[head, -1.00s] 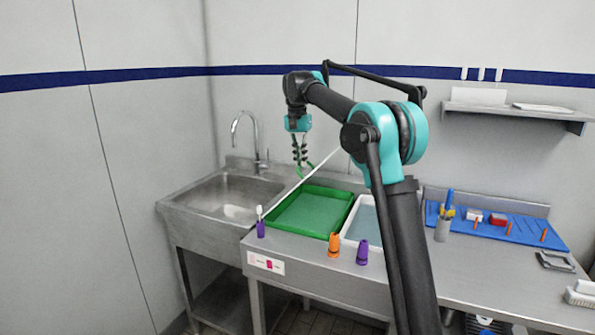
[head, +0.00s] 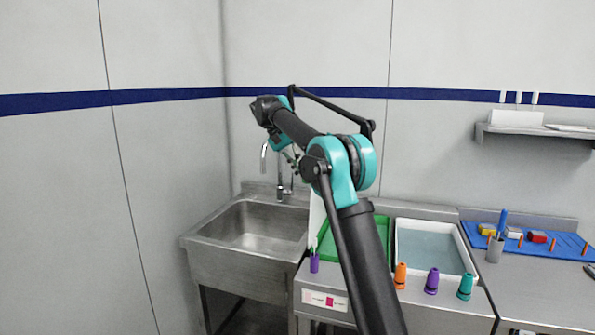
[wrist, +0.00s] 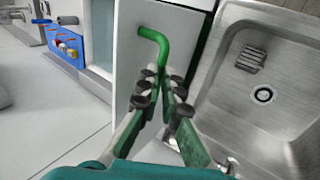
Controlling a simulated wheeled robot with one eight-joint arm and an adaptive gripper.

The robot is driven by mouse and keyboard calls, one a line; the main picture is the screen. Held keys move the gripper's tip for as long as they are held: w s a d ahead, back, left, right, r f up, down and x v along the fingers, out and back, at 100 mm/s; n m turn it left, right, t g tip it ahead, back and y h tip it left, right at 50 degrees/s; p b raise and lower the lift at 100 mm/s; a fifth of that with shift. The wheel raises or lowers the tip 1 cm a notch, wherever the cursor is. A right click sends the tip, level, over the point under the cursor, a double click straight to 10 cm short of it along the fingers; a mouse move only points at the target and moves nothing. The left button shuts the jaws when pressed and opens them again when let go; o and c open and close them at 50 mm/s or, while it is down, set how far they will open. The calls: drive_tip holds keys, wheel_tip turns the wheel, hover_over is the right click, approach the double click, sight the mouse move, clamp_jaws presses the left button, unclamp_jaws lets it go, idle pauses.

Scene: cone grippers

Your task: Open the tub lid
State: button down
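The tub is a green-lined tray (head: 381,240) on the steel counter, partly hidden behind my arm. Its white lid (head: 316,215) stands nearly upright at the tub's left side, between tub and sink. In the wrist view the lid (wrist: 133,75) is a pale panel with a bent green handle (wrist: 162,48). My gripper (wrist: 162,84) is at this handle, its black-padded fingertips closed in on both sides of the handle's lower end. In the head view my gripper (head: 292,158) is small and dark, above the sink edge on the lid's left.
A steel sink (head: 255,228) with a tap (head: 277,165) lies left of the tub. A white bin (head: 432,245) stands to its right. Purple, orange and teal cones line the counter front. A blue mat (head: 560,240) with small items is farther right.

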drive_tip(key=shift+w+a+f, duration=0.15)
drive_tip(key=shift+a+f, duration=0.85)
drive_tip(key=shift+f, duration=0.05)
drive_tip(key=c, duration=1.9)
unclamp_jaws()
drive_tip(key=shift+d+f, duration=0.1)
drive_tip(key=shift+o, duration=0.9)
drive_tip(key=shift+w+f, duration=0.2)
drive_tip(key=shift+o, duration=0.6)
drive_tip(key=shift+s+d+r, duration=0.1)
drive_tip(key=shift+r, duration=0.25)
drive_tip(key=v, duration=0.7)
